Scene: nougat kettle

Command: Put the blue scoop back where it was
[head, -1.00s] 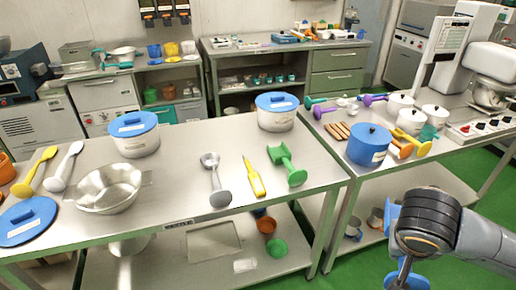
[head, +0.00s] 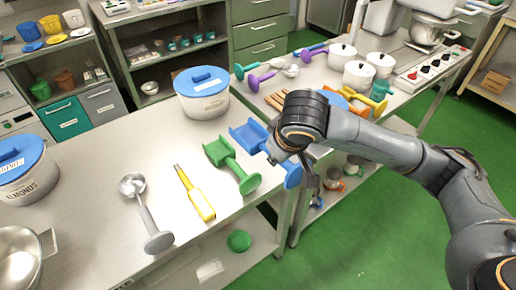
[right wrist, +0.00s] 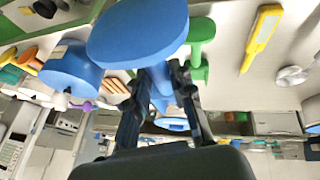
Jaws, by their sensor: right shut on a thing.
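The blue scoop (head: 249,136) is at the right end of the steel table (head: 95,222), just right of the green scoop (head: 231,166). Its middle is hidden by my right arm in the head view, and its round end shows by the table's edge. My right gripper (right wrist: 160,75) is shut on the blue scoop's handle in the right wrist view, where the scoop's round blue end (right wrist: 138,30) is large and near. I cannot tell whether the scoop touches the table. My left gripper is not in view.
A yellow thermometer-like tool (head: 196,194) and a grey scoop (head: 146,213) lie left of the green scoop. A blue-lidded pot (head: 202,94) stands behind. White pots (head: 358,74) and coloured scoops crowd the right-hand table. Bare tabletop lies around the grey scoop.

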